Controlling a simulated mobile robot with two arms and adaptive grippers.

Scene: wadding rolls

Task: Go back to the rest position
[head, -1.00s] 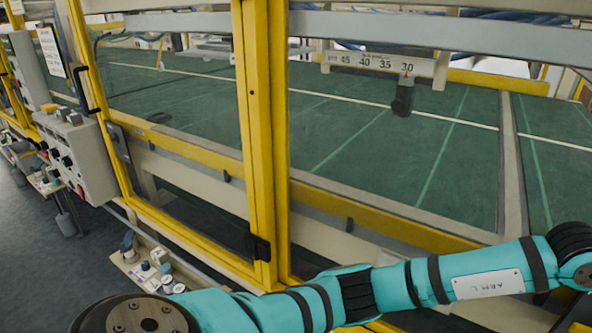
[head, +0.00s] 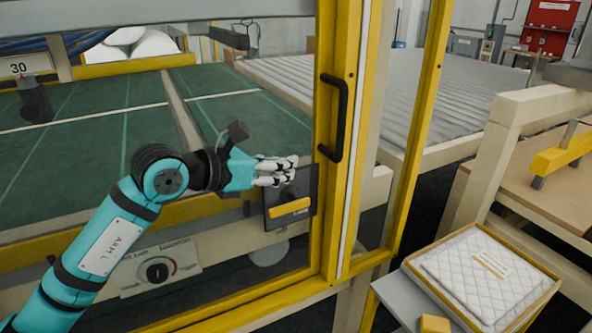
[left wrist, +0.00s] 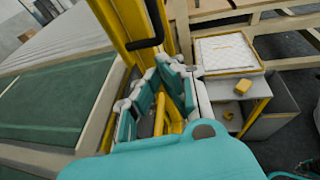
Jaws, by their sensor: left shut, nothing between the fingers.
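My left gripper (head: 292,170) is at the end of the teal arm marked "ARM L", in front of the yellow-framed glass door. Its fingertips are close together and empty. They are just above a yellow handle (head: 290,207) on a black plate (head: 307,217); I cannot tell whether they touch the plate. In the left wrist view the fingers (left wrist: 158,88) point at the door frame, with yellow parts showing between and behind them. My right gripper is in neither current view.
The yellow door frame (head: 341,120) with a black pull handle (head: 333,118) stands close beside the gripper. A control panel with a knob (head: 157,271) is below the arm. At right are a tray with a quilted pad (head: 548,283) and a yellow block (head: 434,324). A roller bed (head: 395,85) lies behind.

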